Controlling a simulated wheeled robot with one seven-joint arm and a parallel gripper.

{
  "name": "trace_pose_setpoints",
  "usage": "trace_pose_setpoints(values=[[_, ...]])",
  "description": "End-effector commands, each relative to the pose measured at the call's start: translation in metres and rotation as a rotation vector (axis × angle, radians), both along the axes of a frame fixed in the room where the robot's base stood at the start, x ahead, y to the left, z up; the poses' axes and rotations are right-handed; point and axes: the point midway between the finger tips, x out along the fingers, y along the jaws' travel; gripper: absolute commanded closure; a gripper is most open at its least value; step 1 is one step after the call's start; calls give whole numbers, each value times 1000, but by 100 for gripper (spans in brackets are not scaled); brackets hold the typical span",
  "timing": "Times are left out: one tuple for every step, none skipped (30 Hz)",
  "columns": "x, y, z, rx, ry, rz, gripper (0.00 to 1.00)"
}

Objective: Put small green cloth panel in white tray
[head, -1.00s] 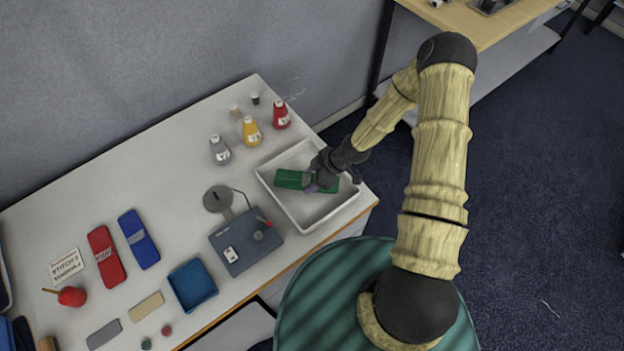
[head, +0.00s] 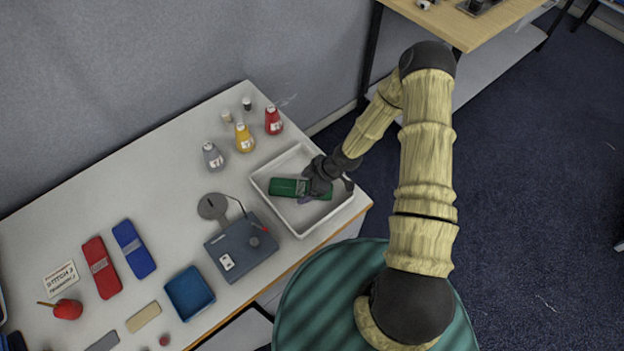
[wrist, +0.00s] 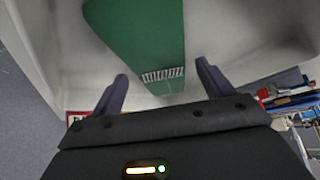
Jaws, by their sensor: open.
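The small green cloth panel (head: 287,187) lies inside the white tray (head: 297,229) at the right end of the table. In the wrist view the green panel (wrist: 137,38) shows a striped white patch near one end, and the tray's pale inner wall (wrist: 40,38) is beside it. My gripper (head: 316,188) is over the tray at the panel's right part and hides some of it. In the wrist view my gripper's two fingers (wrist: 162,92) are spread apart, with the panel between and beyond them, and nothing is held.
Red (head: 273,121), yellow (head: 244,138) and grey (head: 212,156) bottles stand behind the tray. A blue-grey device (head: 240,249) with a thin arm sits left of the tray. A blue tray (head: 190,293), red panel (head: 102,268) and blue panel (head: 134,249) lie farther left.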

Motion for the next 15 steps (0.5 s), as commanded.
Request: trace_pose_setpoints(values=[[0,-2,3,1,0,-1,21],[0,-3,5,1,-1,-3,21],[0,-5,8,1,0,-4,21],[0,-7,11,1,0,-4,21],[-1,-10,14,1,-1,-4,21],[-1,-13,19,2,-2,-5,21],[-2,-15,23,1,-2,-5,21],[-2,-19,28,0,-2,-5,21],[-3,-21,33,2,-1,-4,21],[-3,-24,37,2,-1,-5,21],[-4,-26,40,2,0,-4,21],[-5,-29,46,2,-1,-4,21],[-5,-31,49,1,-1,-4,21],[-6,-34,53,1,-2,-5,21],[-6,-36,57,2,0,-6,21]])
